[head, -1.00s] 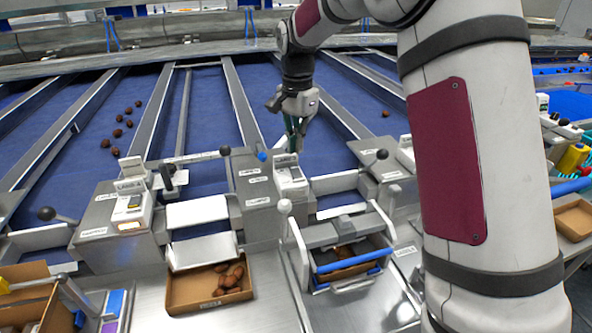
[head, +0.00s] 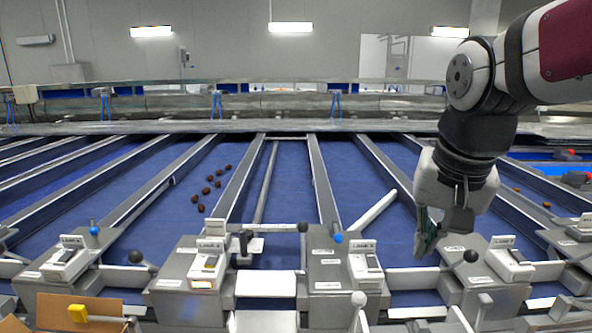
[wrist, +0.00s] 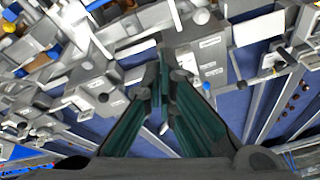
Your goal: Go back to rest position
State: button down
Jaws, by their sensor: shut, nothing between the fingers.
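My gripper (head: 428,243) hangs from my arm at the right of the head view, pointing down over the blue sorting lanes. It is above and behind the row of grey control boxes. In the wrist view my gripper (wrist: 160,88) shows two dark green fingers meeting at their tips, with nothing between them. The fingers appear clear of the boxes, though the exact height cannot be told.
A grey box with a white device (head: 365,266) stands left of my gripper, and another grey box (head: 480,275) stands below right. Black-knobbed levers stick up there. Brown dates (head: 208,190) lie on a blue lane. A cardboard box (head: 92,311) is at lower left.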

jog(key=s+f+n+t, duration=0.2)
jog(key=s+n, duration=0.2)
jog(key=s, duration=0.8)
jog(key=shift+f, duration=0.2)
